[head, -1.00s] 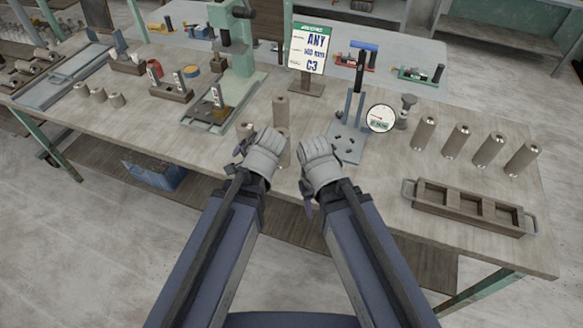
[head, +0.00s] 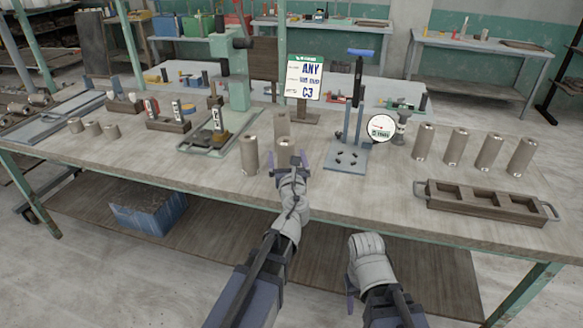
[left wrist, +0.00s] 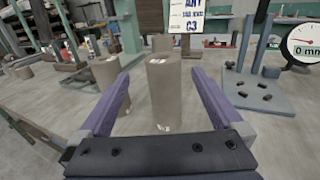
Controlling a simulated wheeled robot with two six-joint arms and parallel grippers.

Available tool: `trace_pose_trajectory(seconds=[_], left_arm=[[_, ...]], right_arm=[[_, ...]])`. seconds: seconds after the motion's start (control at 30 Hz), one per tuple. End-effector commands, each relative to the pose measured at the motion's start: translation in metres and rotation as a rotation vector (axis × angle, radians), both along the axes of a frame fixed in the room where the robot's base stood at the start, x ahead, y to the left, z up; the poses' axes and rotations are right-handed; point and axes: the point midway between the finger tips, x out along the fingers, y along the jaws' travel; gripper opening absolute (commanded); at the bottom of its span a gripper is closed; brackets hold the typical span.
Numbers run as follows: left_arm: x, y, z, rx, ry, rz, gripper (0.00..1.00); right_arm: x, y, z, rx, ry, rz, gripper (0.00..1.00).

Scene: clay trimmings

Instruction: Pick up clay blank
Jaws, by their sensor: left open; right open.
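My left gripper (head: 287,164) is open at the front-right cylinder. In the left wrist view that cylinder (left wrist: 163,95) stands centred between the two purple fingers (left wrist: 160,76), with gaps on both sides. The front-left cylinder (left wrist: 108,82) is just outside the left finger, which partly covers it. My right gripper (head: 351,283) is low in front of the table, empty; its fingers are mostly hidden by its wrist.
A blue-grey stand (head: 350,155) with a round dial (head: 381,128) is right of the cylinders. Several more cylinders (head: 457,145) stand at right behind a wooden tray (head: 485,203). A green press (head: 238,85) and a sign (head: 304,78) stand behind.

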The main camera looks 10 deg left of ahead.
Motion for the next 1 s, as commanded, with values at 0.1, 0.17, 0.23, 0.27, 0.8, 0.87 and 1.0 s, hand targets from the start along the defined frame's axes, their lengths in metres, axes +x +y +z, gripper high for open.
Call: trace_pose_trajectory(seconds=[0.1, 0.17, 0.23, 0.27, 0.8, 0.87, 1.0], left_arm=[[0.008, 0.003, 0.001, -0.003, 0.0, 0.002, 1.0], [0.014, 0.005, 0.0, -0.003, 0.0, 0.003, 1.0], [0.022, 0.007, 0.0, -0.004, 0.0, 0.003, 1.0], [0.024, 0.008, 0.0, -0.004, 0.0, 0.003, 1.0], [0.07, 0.02, -0.002, -0.006, -0.001, 0.004, 1.0], [0.075, 0.022, -0.002, -0.006, -0.001, 0.003, 1.0], [0.075, 0.022, -0.002, -0.007, -0.002, 0.002, 1.0]], right_arm=[[0.0, 0.0, 0.001, 0.0, 0.0, 0.0, 0.5], [0.0, 0.0, 0.0, 0.0, 0.0, 0.0, 0.5], [0.0, 0.0, 0.0, 0.0, 0.0, 0.0, 0.5], [0.0, 0.0, 0.0, 0.0, 0.0, 0.0, 0.5], [0.0, 0.0, -0.002, 0.0, 0.0, 0.0, 0.5], [0.0, 0.0, -0.002, 0.0, 0.0, 0.0, 0.5], [0.0, 0.0, -0.002, 0.0, 0.0, 0.0, 0.5]])
